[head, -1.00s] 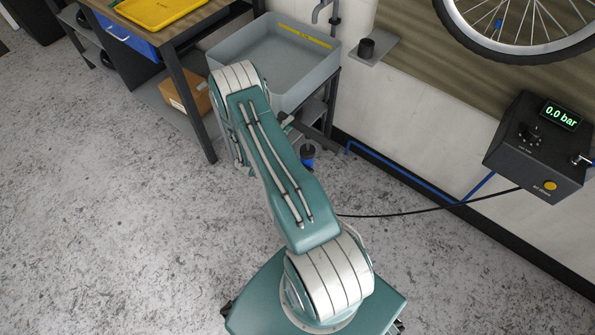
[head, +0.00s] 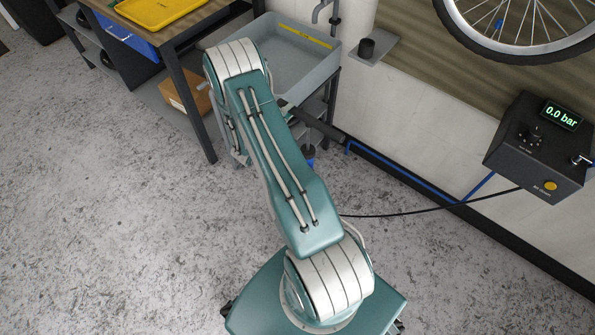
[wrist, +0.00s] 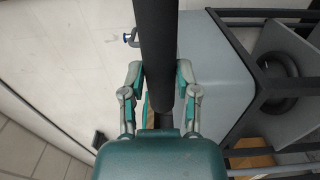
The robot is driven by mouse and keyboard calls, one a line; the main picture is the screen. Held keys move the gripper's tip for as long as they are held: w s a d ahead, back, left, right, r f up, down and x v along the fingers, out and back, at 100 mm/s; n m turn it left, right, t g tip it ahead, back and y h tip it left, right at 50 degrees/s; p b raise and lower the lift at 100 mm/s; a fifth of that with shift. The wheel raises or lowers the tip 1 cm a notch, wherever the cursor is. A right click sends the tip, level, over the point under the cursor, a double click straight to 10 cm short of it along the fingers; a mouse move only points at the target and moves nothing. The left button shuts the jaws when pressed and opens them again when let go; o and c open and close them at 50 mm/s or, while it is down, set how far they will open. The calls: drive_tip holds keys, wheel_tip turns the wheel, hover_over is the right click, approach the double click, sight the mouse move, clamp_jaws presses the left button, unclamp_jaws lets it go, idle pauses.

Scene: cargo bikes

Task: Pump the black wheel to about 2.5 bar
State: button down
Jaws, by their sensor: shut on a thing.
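A wheel with a black tyre (head: 525,55) hangs at the upper right in the head view, partly cut off. A dark pump box (head: 540,178) on the wall reads 0.0 bar on its green display (head: 561,115). It has a knob and a yellow button. In the wrist view my gripper (wrist: 160,80) is shut on a thick black bar (wrist: 155,35) running between its fingers. A dark bar (head: 325,128) sticks out beyond my arm in the head view. I cannot tell what the held bar belongs to. My arm hides the gripper's tips there.
A grey basin (head: 318,75) stands behind my arm, with a workbench and yellow tray (head: 160,8) to its left. A blue piece (head: 309,153) shows beside my arm. A black hose (head: 400,213) runs from the pump box behind my arm. Floor at the left is clear.

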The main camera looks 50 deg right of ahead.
wheel_tip(320, 180, up, 15)
drive_tip(key=shift+r, duration=0.15)
wheel_tip(320, 180, down, 26)
wheel_tip(320, 180, up, 26)
idle(1.8)
drive_tip(key=shift+w, duration=0.15)
